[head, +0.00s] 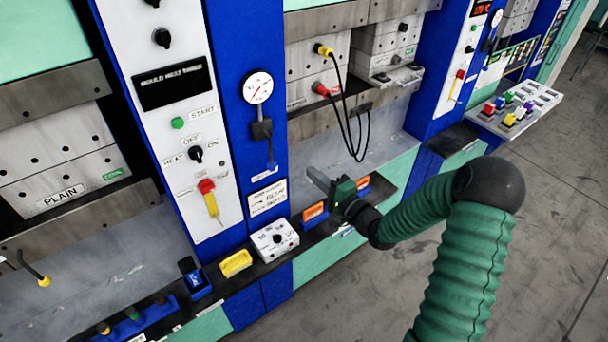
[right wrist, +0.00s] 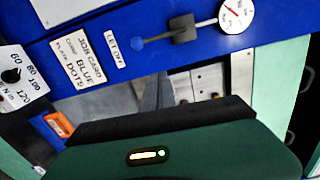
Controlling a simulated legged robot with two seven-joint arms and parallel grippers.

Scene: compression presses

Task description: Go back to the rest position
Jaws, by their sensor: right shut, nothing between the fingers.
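My right gripper (head: 318,180) is shut and empty. It hovers over the black front ledge of the blue press, beside the orange-labelled bins (head: 314,212). My green-sleeved right arm comes in from the lower right. In the right wrist view the shut grey fingers (right wrist: 157,93) point away past the dark edge of the gripper body, towards the press front. The fingers show no object between them. My left gripper is in neither view.
A white dial box (head: 275,240), a yellow block (head: 236,263) and a small blue holder (head: 195,279) stand on the ledge. A job card (right wrist: 84,62) and a gauge (head: 257,87) are on the blue column. A button tray (head: 513,108) juts out at right. The floor (head: 560,200) is clear.

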